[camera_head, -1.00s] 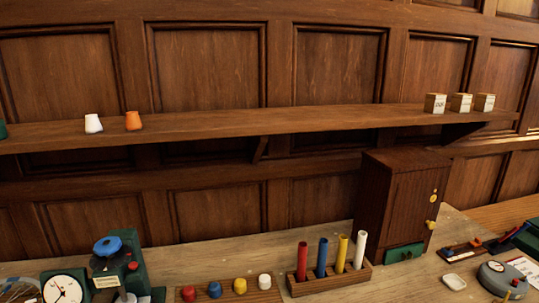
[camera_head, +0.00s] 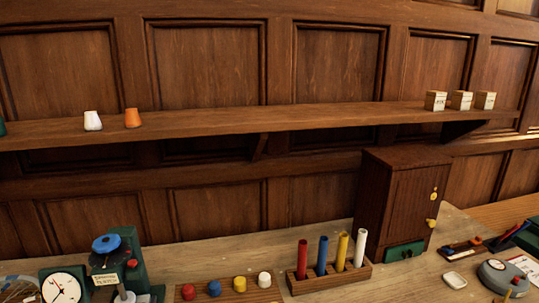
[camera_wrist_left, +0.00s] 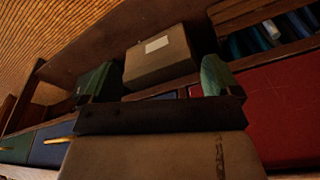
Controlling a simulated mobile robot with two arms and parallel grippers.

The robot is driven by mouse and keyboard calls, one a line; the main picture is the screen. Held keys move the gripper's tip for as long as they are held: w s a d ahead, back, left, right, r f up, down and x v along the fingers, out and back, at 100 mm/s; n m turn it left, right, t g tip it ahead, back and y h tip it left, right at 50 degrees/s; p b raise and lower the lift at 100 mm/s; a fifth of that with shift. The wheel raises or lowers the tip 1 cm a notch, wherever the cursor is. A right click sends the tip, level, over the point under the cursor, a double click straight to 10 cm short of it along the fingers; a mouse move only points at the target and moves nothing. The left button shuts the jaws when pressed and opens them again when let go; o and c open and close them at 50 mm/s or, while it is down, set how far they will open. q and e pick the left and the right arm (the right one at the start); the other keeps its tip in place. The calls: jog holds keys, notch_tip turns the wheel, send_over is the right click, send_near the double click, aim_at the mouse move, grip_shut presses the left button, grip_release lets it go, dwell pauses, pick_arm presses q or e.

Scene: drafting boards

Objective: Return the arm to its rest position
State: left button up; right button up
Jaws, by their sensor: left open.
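My left gripper (camera_wrist_left: 157,84) shows only in the left wrist view. Its two green fingers stand wide apart, one at the left and one at the right, above a dark bar and a brown body at the bottom of the picture. A brown box (camera_wrist_left: 160,58) with a pale label appears beyond the gap between the fingers. I cannot tell how far off it is, and I see no grip on it. Neither arm shows in the head view, and my right gripper is in neither view.
In the head view a wall shelf (camera_head: 215,124) holds a white cup (camera_head: 93,121), an orange cup (camera_head: 132,118) and small boxes (camera_head: 461,101). On the bench stand a rack (camera_head: 330,282) with coloured tubes, a wooden cabinet (camera_head: 397,205) and a dial (camera_head: 62,289). A red panel (camera_wrist_left: 280,110) fills the wrist view's right.

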pick_arm(q)
jog(key=s+a+f, duration=0.1)
jog(key=s+f, duration=0.8)
jog(key=f, duration=0.2)
jog(key=s+a+f+g+b, duration=0.1)
jog(key=s+a+f, duration=0.1)
jog(key=s+f, duration=0.7)
notch_tip(320, 180, down, 3)
jog(key=shift+r+g, duration=0.1)
jog(key=shift+g, duration=0.2)
jog(key=shift+a, duration=0.1)
